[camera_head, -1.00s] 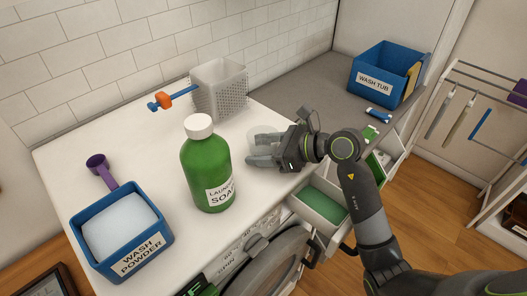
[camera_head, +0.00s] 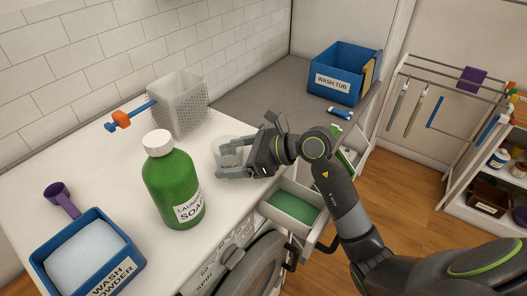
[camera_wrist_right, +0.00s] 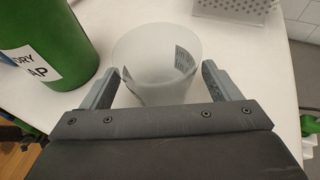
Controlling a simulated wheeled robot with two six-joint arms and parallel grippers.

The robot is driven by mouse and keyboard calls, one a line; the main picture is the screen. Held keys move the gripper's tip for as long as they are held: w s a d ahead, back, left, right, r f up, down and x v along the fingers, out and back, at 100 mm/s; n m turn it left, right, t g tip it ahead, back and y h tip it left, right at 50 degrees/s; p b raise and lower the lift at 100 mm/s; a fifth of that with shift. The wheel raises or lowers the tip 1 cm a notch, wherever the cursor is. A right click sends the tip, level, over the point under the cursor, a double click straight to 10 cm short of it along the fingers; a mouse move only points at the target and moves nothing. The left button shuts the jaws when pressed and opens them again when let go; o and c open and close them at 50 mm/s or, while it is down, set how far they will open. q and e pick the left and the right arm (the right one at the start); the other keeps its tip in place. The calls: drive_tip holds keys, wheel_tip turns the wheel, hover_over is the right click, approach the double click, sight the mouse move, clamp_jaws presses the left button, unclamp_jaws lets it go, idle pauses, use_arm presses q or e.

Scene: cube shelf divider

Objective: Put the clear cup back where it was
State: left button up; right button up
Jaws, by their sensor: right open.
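The clear cup (camera_head: 229,147) stands on the white washer top, right of the green laundry soap bottle (camera_head: 174,185). In the right wrist view the cup (camera_wrist_right: 155,65) looks upright and frosted, with small print on its side. My right gripper (camera_head: 224,164) is open at the cup. In the right wrist view one finger of my right gripper (camera_wrist_right: 160,72) is on each side of the cup, with the cup's near part between them. Whether the fingers touch it I cannot tell. The cup's base is partly hidden by the gripper. My left gripper is not in view.
A perforated holder (camera_head: 180,103) stands behind the cup, with a blue and orange tool (camera_head: 122,119) at its left. A wash powder box (camera_head: 85,262) is front left. A wash tub (camera_head: 343,72) is on the grey counter. An open drawer (camera_head: 294,207) is below my right arm.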

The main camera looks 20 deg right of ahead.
drive_tip(key=b+v, duration=0.2)
drive_tip(key=v, duration=0.6)
drive_tip(key=shift+s+d, duration=0.15)
drive_tip(key=shift+d, duration=0.15)
drive_tip(key=shift+b+v, duration=0.35)
drive_tip(key=shift+v, duration=0.6)
drive_tip(key=shift+a+r, duration=0.1)
drive_tip(key=shift+s, duration=0.1)
